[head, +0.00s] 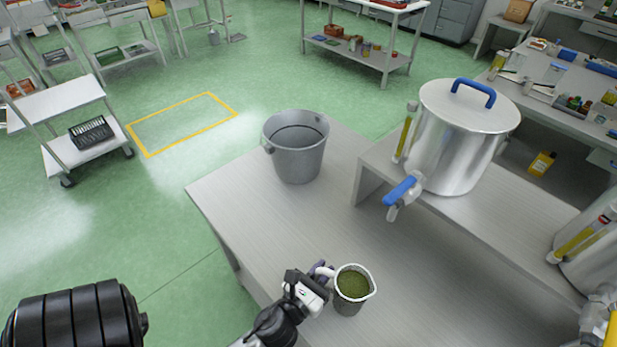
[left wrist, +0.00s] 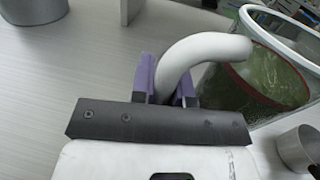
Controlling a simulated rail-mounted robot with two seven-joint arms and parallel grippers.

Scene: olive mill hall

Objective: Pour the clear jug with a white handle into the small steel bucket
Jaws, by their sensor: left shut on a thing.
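The clear jug (head: 351,306) holds a dark green liquid and looks upright near the front of the steel table. Its white handle (head: 324,271) points left; jug (left wrist: 262,78) and handle (left wrist: 208,48) also show in the left wrist view. My left gripper (head: 314,280) is shut on the handle, its purple fingers (left wrist: 166,85) on either side of it. I cannot tell whether the jug's base touches the table. The small steel bucket (head: 296,160) stands upright farther back on the table, apart from the jug. Its bottom inside is hidden. My right gripper is not in view.
A large lidded steel vessel (head: 463,150) with a blue-handled tap (head: 401,192) stands on a raised shelf (head: 505,215) at right. Another vessel (head: 598,250) is partly cut off at the right edge. The tabletop (head: 300,225) between jug and bucket is bare.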

